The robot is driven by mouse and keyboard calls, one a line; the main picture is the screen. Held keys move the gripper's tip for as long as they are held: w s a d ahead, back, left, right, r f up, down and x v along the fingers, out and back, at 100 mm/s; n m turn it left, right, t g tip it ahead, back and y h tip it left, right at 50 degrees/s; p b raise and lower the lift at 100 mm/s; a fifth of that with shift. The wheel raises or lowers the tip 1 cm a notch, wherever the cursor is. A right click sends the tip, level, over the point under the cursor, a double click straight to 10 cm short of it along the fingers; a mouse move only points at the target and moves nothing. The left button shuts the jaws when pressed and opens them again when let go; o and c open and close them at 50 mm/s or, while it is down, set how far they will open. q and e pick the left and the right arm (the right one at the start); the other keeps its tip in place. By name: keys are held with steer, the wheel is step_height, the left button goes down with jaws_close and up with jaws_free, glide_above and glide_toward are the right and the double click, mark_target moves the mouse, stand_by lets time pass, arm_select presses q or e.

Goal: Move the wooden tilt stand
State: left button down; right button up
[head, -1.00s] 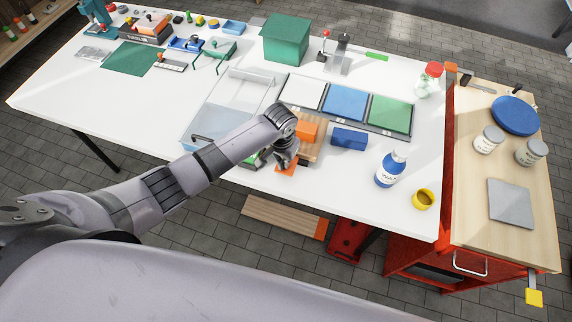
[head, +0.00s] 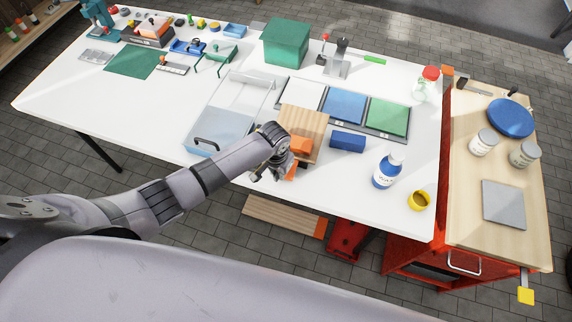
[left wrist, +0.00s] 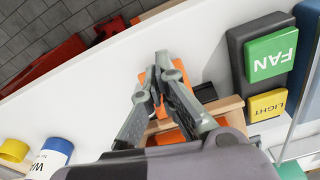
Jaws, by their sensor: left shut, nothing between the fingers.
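The wooden tilt stand (head: 304,120) is a pale wooden board with an orange block (head: 301,145) at its near end. It stands on the white table in the middle of the head view, left of a blue block. My left gripper (head: 268,172) is beside the stand's near left side, low near the table's front edge. In the left wrist view the fingers (left wrist: 155,88) are shut and empty, over an orange part (left wrist: 154,77) and beside a wooden edge (left wrist: 226,106). Whether they touch the stand I cannot tell. My forearm hides some of this area. My right gripper is not in view.
The blue block (head: 347,141), a white and blue bottle (head: 388,171) and a yellow cup (head: 418,200) are to the right. A tray of coloured panels (head: 331,121) lies behind. A box labelled FAN (left wrist: 262,35) is close by in the wrist view. Front left of the table is clear.

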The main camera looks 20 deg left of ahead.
arm_select(q)
steer(key=shift+w, duration=0.1)
steer(key=shift+r, duration=0.3)
step_height(320, 180, up, 11)
steer(key=s, duration=0.1)
steer(key=shift+s+a+r, duration=0.15)
steer(key=shift+s+r, duration=0.05)
stand_by(0.3)
